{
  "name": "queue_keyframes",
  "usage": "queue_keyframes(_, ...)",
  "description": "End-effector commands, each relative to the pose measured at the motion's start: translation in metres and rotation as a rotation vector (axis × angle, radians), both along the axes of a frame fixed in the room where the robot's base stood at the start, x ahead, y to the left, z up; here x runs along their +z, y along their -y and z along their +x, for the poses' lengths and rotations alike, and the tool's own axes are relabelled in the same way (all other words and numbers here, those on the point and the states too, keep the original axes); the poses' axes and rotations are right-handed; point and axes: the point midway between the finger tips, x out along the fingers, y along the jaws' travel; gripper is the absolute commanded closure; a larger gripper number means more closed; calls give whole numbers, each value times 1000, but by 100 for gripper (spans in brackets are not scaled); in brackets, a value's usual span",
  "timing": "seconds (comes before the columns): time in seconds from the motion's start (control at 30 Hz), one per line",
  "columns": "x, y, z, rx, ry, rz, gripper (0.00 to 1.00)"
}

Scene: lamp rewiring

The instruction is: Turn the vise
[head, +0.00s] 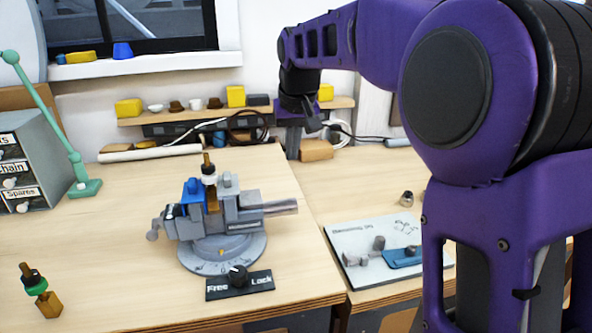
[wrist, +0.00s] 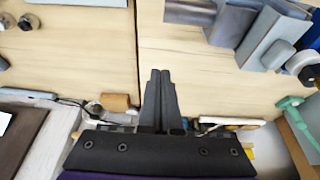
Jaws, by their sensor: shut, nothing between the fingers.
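The grey and blue vise (head: 235,215) stands on a round grey base with marks (head: 205,262) on the wooden bench. Its jaws hold an upright brass, white and black part (head: 208,172). Its bar points right, and a round handle end is at left. In front is a dark plate reading Free and Lock (head: 258,286) with a black knob (head: 238,275); I cannot tell which way the knob points. My gripper (head: 313,126) is shut and empty, raised behind and right of the vise, apart from it. The wrist view shows the shut fingers (wrist: 160,75) and part of the vise (wrist: 268,38) at upper right.
A brass part with a green band (head: 38,290) stands at front left. A grey drawer cabinet (head: 35,160) and a green lamp arm (head: 50,110) are at left. A pale board with grey and blue pieces (head: 375,262) lies at right. A shelf (head: 150,118) with small items runs along the wall.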

Motion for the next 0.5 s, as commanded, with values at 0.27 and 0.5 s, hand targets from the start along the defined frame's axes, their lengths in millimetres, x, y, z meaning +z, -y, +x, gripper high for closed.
queue_keyframes(0.27,-49,-5,15,-1,-6,0,100)
queue_keyframes(0.5,-95,-9,32,0,-3,1,100)
